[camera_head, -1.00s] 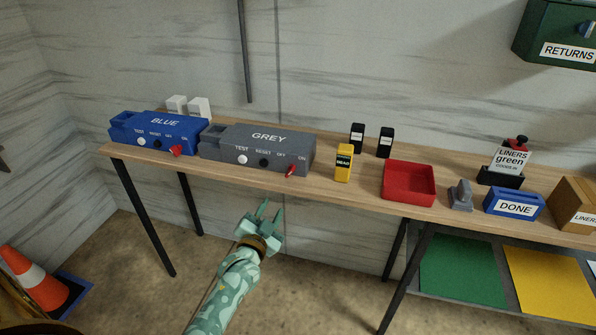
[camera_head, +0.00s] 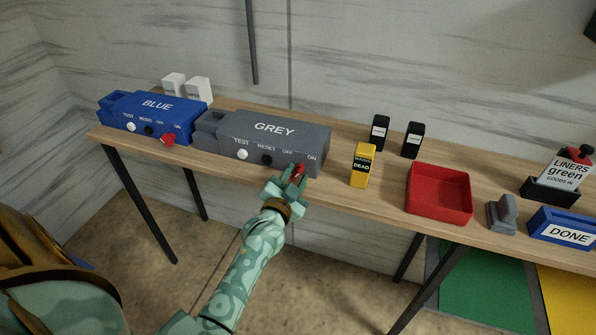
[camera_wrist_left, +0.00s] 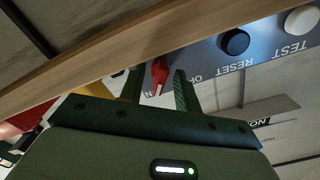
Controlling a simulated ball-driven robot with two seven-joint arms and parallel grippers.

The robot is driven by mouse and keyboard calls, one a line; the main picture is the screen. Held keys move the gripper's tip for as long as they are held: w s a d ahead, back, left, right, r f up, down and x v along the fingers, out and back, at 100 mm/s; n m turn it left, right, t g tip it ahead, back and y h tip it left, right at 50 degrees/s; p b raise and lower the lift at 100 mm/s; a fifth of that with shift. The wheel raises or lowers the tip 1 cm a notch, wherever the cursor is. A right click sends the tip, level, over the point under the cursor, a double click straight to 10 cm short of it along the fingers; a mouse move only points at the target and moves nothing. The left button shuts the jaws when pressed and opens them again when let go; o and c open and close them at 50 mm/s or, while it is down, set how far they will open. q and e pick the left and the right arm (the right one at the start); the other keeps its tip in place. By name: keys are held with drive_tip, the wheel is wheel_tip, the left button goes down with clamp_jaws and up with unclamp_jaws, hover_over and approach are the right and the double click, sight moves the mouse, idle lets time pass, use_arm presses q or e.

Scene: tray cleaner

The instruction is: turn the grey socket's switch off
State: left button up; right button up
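The grey socket (camera_head: 265,135) sits on the wooden bench, with a white TEST button (camera_head: 243,154), a black RESET button (camera_head: 267,160) and a red switch (camera_head: 299,169) near the OFF and ON labels. My left gripper (camera_head: 288,175) is at the switch, in front of the socket. In the left wrist view, the red switch (camera_wrist_left: 160,72) shows between the two open fingers (camera_wrist_left: 157,88), with gaps on both sides. Its exact angle is hard to read behind the fingers. My right gripper is not in view.
The blue socket (camera_head: 153,113) with its own red switch (camera_head: 168,139) stands to the left. A yellow DEAD box (camera_head: 362,167), two black boxes, a red tray (camera_head: 438,208) and a grey block (camera_head: 502,213) stand to the right. The bench front edge runs below the gripper.

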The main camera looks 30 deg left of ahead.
use_arm(q)
drive_tip(key=shift+r, duration=0.1)
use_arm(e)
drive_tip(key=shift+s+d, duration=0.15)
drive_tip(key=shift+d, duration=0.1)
use_arm(q)
clamp_jaws()
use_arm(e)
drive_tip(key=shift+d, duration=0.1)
